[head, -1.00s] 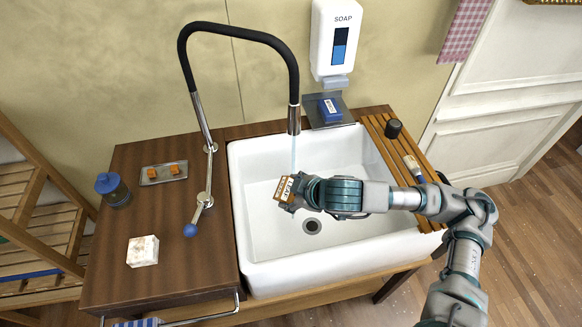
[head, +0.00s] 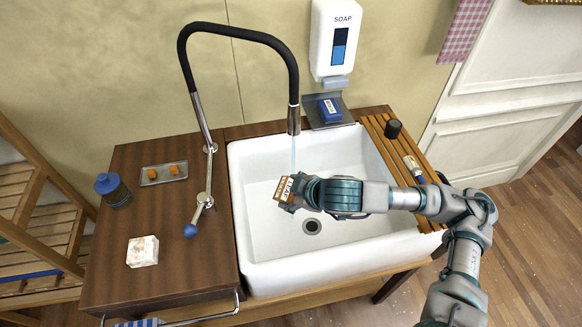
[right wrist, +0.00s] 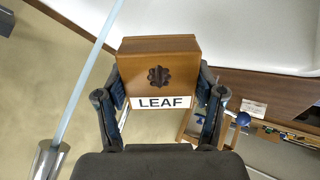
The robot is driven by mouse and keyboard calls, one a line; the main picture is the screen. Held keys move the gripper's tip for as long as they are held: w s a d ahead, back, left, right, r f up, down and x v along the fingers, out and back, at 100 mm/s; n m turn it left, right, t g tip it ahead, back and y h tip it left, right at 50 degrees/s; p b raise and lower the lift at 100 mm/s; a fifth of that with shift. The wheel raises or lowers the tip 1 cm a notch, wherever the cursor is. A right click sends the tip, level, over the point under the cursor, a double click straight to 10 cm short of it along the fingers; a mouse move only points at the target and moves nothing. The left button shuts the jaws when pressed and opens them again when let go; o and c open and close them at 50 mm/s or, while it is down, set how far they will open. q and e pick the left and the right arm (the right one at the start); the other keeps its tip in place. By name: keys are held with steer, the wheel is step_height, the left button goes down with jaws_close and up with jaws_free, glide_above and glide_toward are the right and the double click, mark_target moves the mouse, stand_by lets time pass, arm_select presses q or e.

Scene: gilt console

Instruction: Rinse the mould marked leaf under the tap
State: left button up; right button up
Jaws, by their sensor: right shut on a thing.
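The wooden mould (head: 283,188) is held over the white sink. In the right wrist view the mould (right wrist: 160,70) shows a dark flower-shaped hollow and the label LEAF. My right gripper (head: 299,190) is shut on it, one finger on each side. The tap (head: 294,118) has a black arched hose and its spout points down into the sink. A thin pale blue stream of water (head: 293,152) falls from it. The stream (right wrist: 88,75) passes beside the mould in the right wrist view, apart from its face. My left gripper is not in view.
The white sink (head: 260,240) has a drain below my right gripper. The tap lever (head: 190,230), a white block (head: 143,251), a small tray (head: 150,179) and a blue-lidded jar (head: 113,190) are on the left counter. A slatted rack (head: 385,145) lies along the right rim.

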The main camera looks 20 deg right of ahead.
steer(key=shift+s+a+r+p, duration=0.25)
steer(key=shift+s+a+r, duration=0.05)
steer(key=shift+s+r, duration=0.45)
steer(key=shift+s+a+r+p, duration=0.3)
steer(key=shift+s+r, duration=0.3)
steer(key=shift+s, duration=0.2)
steer(key=shift+s+a+r+p, duration=0.2)
steer(key=shift+s+a+r, duration=0.1)
steer(key=shift+s+r, duration=0.45)
steer(key=shift+f, duration=0.1)
